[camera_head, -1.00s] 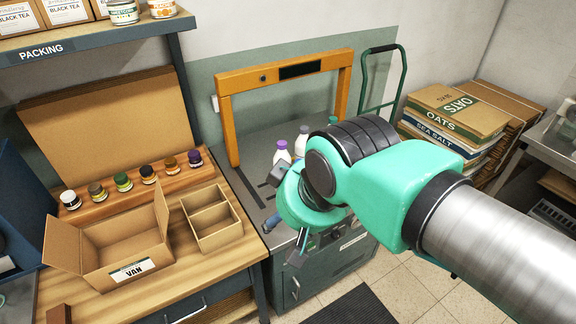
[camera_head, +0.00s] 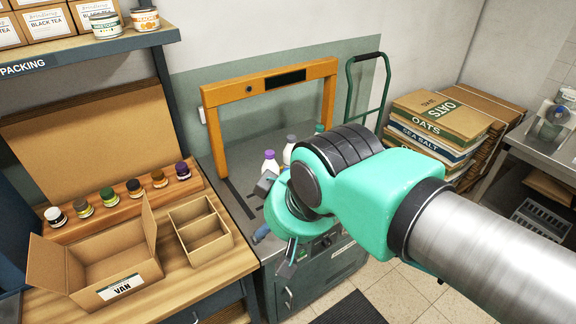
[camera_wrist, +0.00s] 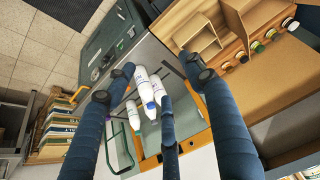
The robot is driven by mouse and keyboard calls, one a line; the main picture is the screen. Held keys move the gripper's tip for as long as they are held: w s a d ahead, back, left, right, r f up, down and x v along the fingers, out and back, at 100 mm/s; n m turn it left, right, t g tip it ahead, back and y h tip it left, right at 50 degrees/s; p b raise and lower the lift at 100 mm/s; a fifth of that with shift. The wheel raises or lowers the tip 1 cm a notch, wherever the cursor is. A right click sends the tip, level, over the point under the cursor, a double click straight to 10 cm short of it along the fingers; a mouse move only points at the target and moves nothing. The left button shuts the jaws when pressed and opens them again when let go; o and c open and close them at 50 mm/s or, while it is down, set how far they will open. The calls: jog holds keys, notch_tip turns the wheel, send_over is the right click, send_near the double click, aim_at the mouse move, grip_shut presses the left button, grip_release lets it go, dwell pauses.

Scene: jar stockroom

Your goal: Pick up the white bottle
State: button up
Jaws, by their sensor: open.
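Several white bottles stand close together on the grey bench top (camera_head: 245,150). One has a purple cap (camera_head: 270,163), one a grey cap (camera_head: 290,150); a green cap (camera_head: 319,128) shows behind my arm. My gripper (camera_head: 272,228) is open and empty at the bench's front edge, nearer the camera than the bottles. In the wrist view its blue fingers (camera_wrist: 155,66) spread around the line of sight to the bottles. My arm hides part of them.
An orange frame (camera_head: 209,130) arches over the bench behind the bottles. On the left wooden table stand a VAN carton (camera_head: 110,262), a divided box (camera_head: 203,236) and several small jars (camera_head: 110,197). Sacks (camera_head: 440,110) are stacked at right, near a green trolley handle (camera_head: 352,95).

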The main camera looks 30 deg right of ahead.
dwell(0.4)
jog(key=o, duration=1.1)
jog(key=shift+c, duration=0.2)
jog(key=w+d+f+m+t+h+p, duration=0.1)
jog(key=w+d+f+t+p, duration=0.1)
jog(key=w+d+f, duration=0.45)
jog(key=w+d+f+t+h+p, duration=0.1)
jog(key=w+d+f+h+p, duration=0.15)
jog(key=w+d, duration=0.65)
jog(key=d+f+t+p, duration=0.2)
jog(key=f, duration=0.4)
jog(key=d+f+m+t+y+p, duration=0.1)
jog(key=d+f+t+p, duration=0.1)
jog(key=f, duration=0.4)
jog(key=shift+s+d+f+t+p, duration=0.2)
jog(key=shift+d+t+p, duration=0.1)
jog(key=shift+t, duration=0.1)
